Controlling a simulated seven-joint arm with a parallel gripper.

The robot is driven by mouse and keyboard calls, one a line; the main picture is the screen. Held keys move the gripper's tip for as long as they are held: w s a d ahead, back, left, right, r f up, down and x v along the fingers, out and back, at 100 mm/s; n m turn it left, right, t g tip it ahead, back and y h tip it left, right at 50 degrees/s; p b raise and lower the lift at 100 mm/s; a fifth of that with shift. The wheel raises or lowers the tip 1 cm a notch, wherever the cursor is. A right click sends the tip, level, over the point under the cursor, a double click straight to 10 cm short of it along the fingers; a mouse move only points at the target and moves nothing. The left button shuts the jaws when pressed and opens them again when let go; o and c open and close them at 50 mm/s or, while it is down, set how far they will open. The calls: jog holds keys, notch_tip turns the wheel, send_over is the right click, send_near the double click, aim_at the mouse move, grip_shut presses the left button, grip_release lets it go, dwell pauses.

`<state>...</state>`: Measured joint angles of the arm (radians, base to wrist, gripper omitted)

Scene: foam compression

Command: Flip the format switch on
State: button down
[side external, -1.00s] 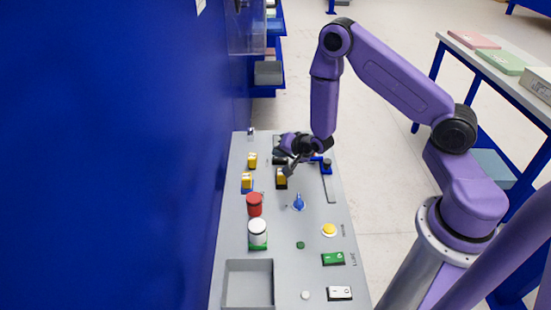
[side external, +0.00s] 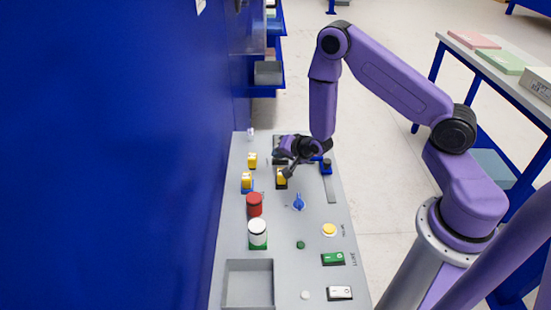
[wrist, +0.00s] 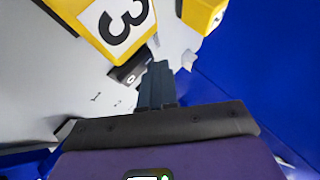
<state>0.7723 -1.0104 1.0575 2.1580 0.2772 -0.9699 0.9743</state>
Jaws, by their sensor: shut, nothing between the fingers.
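A small dark rocker switch with a white O mark (wrist: 130,72) shows in the wrist view, partly hidden behind a yellow block. I cannot read a label that names it as the format switch. My gripper (wrist: 158,66) is shut and empty, its dark fingertips right beside the switch's right end; I cannot tell whether they touch. In the side external view my gripper (side external: 289,167) is low over the far part of the grey panel (side external: 280,215) and hides part of what lies under it. A yellow block marked 3 (wrist: 115,25) is close to the fingers.
Yellow blocks (side external: 246,181), a red cylinder (side external: 254,205) and a white cylinder (side external: 258,232) stand left. A blue wall (side external: 110,160) borders the panel's left.

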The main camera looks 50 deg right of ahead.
aim_at(282, 160)
dwell(0.4)
jog(key=shift+s+d+r, duration=0.1)
jog(key=shift+r, duration=0.65)
jog(key=shift+s+d+r, duration=0.15)
jog(key=shift+r, duration=1.1)
jog(key=shift+s+d+r, duration=0.1)
jog(key=shift+d+r, duration=0.05)
jog(key=shift+r, duration=1.05)
